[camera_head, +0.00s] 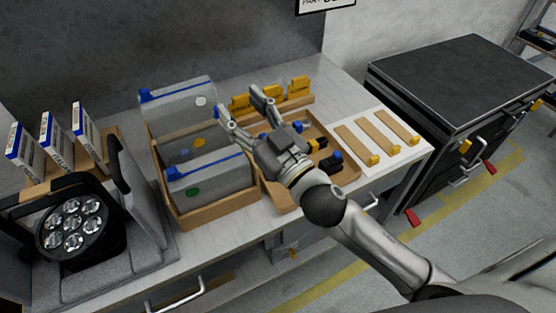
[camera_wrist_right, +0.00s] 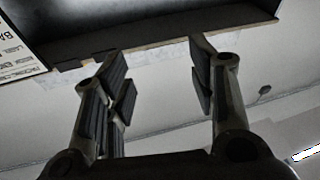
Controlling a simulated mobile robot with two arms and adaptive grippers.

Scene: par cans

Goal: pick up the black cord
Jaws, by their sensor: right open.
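My right gripper (camera_head: 239,105) is open and held above the workbench, over the edge between the file box and the wooden tray (camera_head: 284,199). In the right wrist view its fingers (camera_wrist_right: 158,65) are spread with nothing between them. Small black pieces with blue and yellow ends (camera_head: 330,161) lie in the wooden tray, partly hidden by my gripper and hand. I cannot tell which of them, if any, is the black cord. My left gripper is not in view.
The file box (camera_head: 215,211) holds clear sleeves with blue edges. A black par can (camera_head: 74,228) sits on grey foam at left. Yellow tags (camera_head: 299,86) stand behind the tray. A white board (camera_head: 383,140) with wooden strips lies right. A black-topped cabinet (camera_head: 455,75) stands beyond.

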